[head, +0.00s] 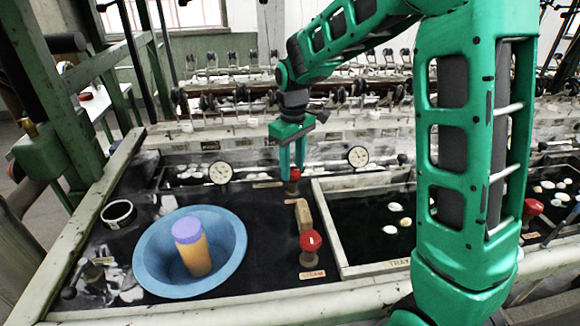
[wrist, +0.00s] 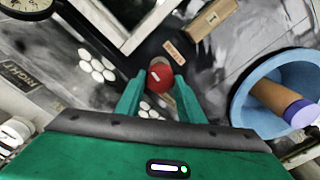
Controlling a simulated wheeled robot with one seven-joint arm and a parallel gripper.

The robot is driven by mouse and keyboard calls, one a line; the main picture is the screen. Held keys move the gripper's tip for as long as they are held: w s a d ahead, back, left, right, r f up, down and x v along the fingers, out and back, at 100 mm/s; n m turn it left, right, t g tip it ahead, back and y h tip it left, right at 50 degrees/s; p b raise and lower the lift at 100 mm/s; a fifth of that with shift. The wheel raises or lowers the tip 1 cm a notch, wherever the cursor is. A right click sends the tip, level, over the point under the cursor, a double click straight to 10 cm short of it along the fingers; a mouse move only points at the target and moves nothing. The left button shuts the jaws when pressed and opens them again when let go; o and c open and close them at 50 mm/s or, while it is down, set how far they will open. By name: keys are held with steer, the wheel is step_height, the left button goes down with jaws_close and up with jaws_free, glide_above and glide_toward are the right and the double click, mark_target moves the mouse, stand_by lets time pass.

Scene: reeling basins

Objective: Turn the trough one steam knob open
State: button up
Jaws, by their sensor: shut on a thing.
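A red knob (head: 294,174) stands at the back of the dark trough, behind a wooden block (head: 303,214). My green gripper (head: 292,168) points down over this knob and is shut on it. In the wrist view the red knob (wrist: 160,73) sits between my two fingertips (wrist: 156,84), with a small label (wrist: 174,53) beside it, too blurred to read. A second red knob (head: 311,241) stands nearer the front rail, apart from my gripper, above a small label (head: 312,274) that seems to read STEAM. How far the held knob is turned I cannot tell.
A blue basin (head: 150,270) holds an orange cylinder with a purple top (head: 188,232). Two round gauges (head: 221,172) (head: 358,156) are on the back wall. A framed tray (head: 350,268) with white cocoons lies to the right. A white ring (head: 118,213) lies at left.

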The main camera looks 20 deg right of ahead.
mark_target(293, 169)
steer(key=shift+w+r, duration=0.15)
steer(key=shift+w, duration=0.05)
steer(key=o, duration=0.8)
steer(key=shift+o, duration=1.3)
steer(key=shift+s, duration=0.1)
step_height(293, 169, up, 11)
steer(key=shift+f, duration=0.2)
steer(key=shift+d, duration=0.1)
steer(key=s+d+f+m, duration=0.2)
steer(key=s+d+m, duration=0.2)
steer(key=s, duration=0.7)
steer(key=s+d+f+m, duration=0.2)
steer(key=s+d+m, duration=0.2)
steer(key=s+d, duration=0.3)
steer(key=s+d+f+m, duration=0.3)
steer(key=s+d, duration=0.2)
steer(key=s, duration=1)
steer(key=shift+d+m, duration=0.3)
steer(key=shift+m, duration=0.1)
